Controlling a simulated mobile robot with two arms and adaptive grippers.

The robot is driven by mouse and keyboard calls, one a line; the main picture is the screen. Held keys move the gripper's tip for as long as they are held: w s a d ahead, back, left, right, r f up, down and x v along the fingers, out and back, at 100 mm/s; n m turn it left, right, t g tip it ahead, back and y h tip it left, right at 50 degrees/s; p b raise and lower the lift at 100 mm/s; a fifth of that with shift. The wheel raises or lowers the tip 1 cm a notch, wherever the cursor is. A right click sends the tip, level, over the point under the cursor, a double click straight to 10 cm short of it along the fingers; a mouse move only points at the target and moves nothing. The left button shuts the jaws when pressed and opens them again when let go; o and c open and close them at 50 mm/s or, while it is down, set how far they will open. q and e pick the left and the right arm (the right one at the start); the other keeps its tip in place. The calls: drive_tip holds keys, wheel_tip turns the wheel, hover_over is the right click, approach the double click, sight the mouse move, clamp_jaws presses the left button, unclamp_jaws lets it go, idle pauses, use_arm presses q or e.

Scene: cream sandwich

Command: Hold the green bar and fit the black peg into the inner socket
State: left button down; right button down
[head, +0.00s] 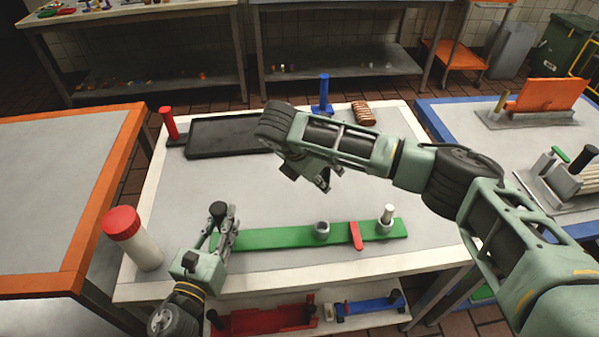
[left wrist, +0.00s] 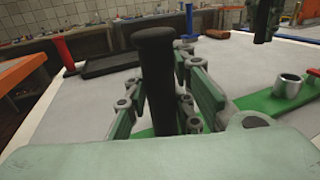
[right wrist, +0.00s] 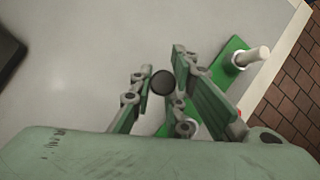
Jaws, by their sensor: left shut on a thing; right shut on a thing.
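The green bar (head: 270,236) lies along the front of the white table. My left gripper (head: 226,232) is shut on the black upright handle (left wrist: 158,85) at the bar's left end. The inner socket (head: 322,230), a grey ring, stands open mid-bar; it also shows in the left wrist view (left wrist: 289,86). The outer socket (head: 384,227) holds a white peg (head: 388,212). A red strip (head: 356,236) crosses the bar between the sockets. My right gripper (head: 322,180) is shut on the black peg (right wrist: 163,82), above the table and behind the bar, apart from the inner socket.
A black tray (head: 225,137), red post (head: 169,123), blue post (head: 324,92) and brown ridged block (head: 363,112) stand at the table's back. A red-capped white bottle (head: 138,240) is at the front left. A shelf below holds red and blue parts.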

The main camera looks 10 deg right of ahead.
drive_tip(key=w+a+r+n+t+y, duration=0.2)
drive_tip(key=w+n+t+y, duration=0.15)
drive_tip(key=w+n, duration=0.5)
drive_tip(key=shift+n+y, duration=0.45)
drive_tip(key=f, duration=1)
drive_tip(key=shift+s+d, duration=0.1)
drive_tip(key=shift+s, duration=0.25)
drive_tip(key=c, duration=1.7)
unclamp_jaws()
